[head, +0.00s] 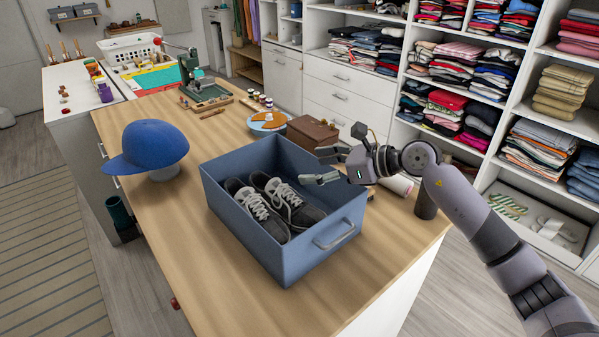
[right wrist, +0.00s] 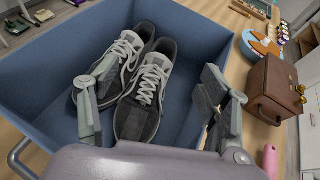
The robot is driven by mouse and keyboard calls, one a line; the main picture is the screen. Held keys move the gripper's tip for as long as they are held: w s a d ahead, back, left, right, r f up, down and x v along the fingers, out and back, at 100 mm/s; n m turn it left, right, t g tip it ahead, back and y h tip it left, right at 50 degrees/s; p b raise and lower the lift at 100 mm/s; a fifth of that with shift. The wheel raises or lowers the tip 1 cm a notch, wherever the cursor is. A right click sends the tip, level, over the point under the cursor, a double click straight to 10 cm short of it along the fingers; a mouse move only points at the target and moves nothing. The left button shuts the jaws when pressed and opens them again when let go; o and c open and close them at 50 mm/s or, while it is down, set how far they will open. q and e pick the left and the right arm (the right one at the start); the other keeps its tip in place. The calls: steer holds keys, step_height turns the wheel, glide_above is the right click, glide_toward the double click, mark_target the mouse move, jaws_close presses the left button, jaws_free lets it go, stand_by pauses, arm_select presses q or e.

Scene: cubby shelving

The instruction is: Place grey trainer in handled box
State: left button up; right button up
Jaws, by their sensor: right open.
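The blue-grey handled box (head: 300,258) stands on the wooden counter, with a metal handle on its near right end. Two grey trainers with pale laces lie side by side inside it: the left trainer (head: 256,212) and the right trainer (head: 291,203). My right gripper (head: 321,166) is open and empty over the box's right part. In the right wrist view the trainers (right wrist: 142,105) show between and beyond its spread fingers, and the box wall (right wrist: 42,82) shows at left. My left gripper is not in view.
A blue cap (head: 148,142) on a stand is left of the box. A brown case (head: 311,132) and a round palette (head: 267,121) stand behind it. A dark cylinder (head: 426,200) is at the counter's right edge. Shelves with folded clothes fill the right.

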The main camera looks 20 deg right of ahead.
steer(key=b+v, duration=0.1)
steer(key=v, duration=0.5)
steer(key=shift+d, duration=0.1)
stand_by(0.3)
